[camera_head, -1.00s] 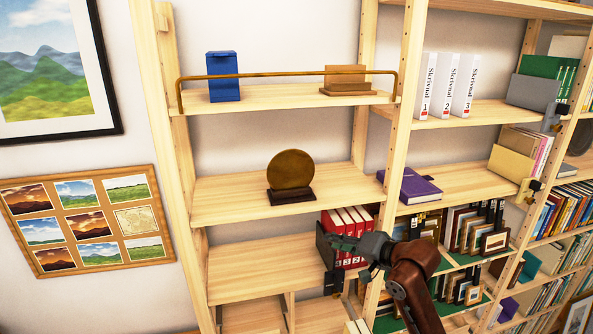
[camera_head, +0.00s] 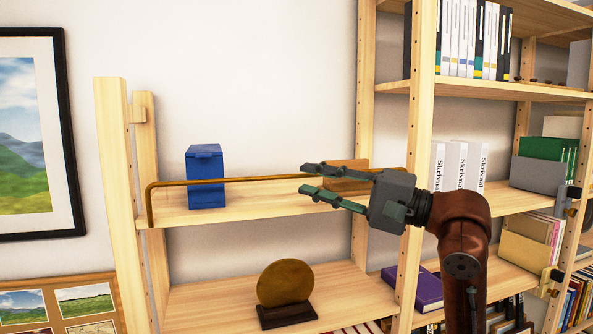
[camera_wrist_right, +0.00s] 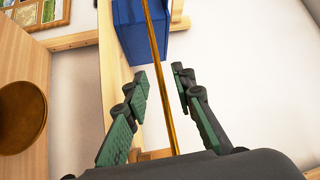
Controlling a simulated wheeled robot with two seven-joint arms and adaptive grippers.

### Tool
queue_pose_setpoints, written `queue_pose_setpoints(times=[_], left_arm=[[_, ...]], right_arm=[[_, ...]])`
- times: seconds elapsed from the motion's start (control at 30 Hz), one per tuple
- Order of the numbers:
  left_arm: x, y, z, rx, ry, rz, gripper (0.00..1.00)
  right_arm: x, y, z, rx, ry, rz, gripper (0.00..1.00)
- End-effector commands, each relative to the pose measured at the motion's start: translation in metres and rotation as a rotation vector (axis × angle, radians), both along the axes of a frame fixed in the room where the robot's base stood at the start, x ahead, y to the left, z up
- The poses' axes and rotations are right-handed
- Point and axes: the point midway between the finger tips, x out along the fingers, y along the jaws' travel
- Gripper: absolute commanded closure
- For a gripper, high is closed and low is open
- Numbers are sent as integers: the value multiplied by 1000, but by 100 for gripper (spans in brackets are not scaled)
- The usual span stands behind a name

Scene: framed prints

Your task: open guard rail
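The guard rail (camera_head: 235,181) is a thin brass bar across the front of the upper shelf (camera_head: 250,207), in its raised position. In the right wrist view the rail (camera_wrist_right: 160,62) runs between the two fingers, with gaps on both sides. My right gripper (camera_head: 305,179) is open at the rail's right half, its fingers pointing left. It also shows in the right wrist view (camera_wrist_right: 160,82). The rail's right end is partly hidden behind the gripper. My left gripper is not in view.
A blue box (camera_head: 205,177) and a wooden block (camera_head: 347,168) stand on the shelf behind the rail. A round bronze disc (camera_head: 285,283) on a dark base stands one shelf lower. A shelf upright (camera_head: 420,120) rises beside my right arm.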

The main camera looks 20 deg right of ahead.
Motion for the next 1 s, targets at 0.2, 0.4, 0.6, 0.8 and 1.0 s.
queue_pose_setpoints(times=[0.2, 0.4, 0.6, 0.8, 1.0], left_arm=[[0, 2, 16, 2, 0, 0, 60], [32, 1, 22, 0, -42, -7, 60], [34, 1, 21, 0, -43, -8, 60], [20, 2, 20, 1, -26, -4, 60], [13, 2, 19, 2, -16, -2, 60]], right_arm=[[21, 22, 6, -1, 2, -1, 76], [28, 29, 6, -1, 0, -3, 76], [28, 28, 5, -2, 0, -5, 76], [28, 28, 5, -2, 0, -5, 88], [28, 28, 5, -2, 0, -5, 100]])
